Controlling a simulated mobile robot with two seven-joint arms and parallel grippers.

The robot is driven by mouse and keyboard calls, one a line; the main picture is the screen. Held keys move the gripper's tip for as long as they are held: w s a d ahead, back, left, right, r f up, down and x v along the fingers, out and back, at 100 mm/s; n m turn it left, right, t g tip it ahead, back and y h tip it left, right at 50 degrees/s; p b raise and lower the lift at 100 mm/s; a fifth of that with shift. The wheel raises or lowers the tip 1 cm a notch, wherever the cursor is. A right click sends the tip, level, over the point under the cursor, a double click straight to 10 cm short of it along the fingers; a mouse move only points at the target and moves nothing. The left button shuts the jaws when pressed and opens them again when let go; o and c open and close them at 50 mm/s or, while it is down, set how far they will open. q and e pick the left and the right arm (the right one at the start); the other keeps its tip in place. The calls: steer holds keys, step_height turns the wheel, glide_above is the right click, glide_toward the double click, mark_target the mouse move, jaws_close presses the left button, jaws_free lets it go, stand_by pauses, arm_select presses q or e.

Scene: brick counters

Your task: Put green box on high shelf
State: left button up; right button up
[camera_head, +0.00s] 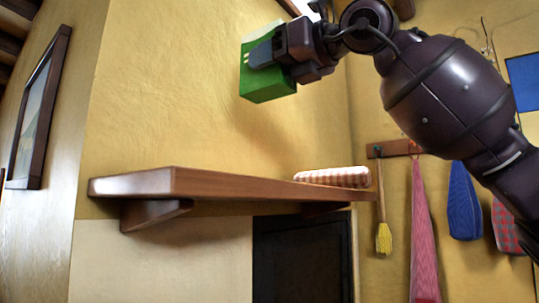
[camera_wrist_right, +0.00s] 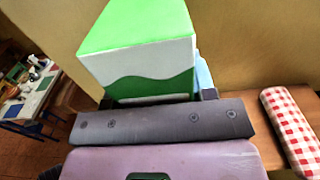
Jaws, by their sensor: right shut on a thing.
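The shelf (camera_wrist_right: 250,78) lies at the right of that view. My left gripper is not in view.
A red-checked item (camera_head: 333,177) lies at the shelf's right end; it also shows in the wrist view (camera_wrist_right: 292,128). The shelf's left and middle are bare. Cloths (camera_head: 424,230) and a yellow brush (camera_head: 383,238) hang on the right wall. A framed picture (camera_head: 38,112) hangs at left.

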step_height(320, 180, down, 10)
steer(key=shift+f, duration=0.2)
step_height(320, 180, down, 4)
steer(key=shift+f, duration=0.1)
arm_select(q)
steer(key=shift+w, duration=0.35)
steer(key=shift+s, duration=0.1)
arm_select(e)
steer(key=shift+a, duration=0.1)
steer(key=shift+f, duration=0.15)
steer(key=o, duration=0.9)
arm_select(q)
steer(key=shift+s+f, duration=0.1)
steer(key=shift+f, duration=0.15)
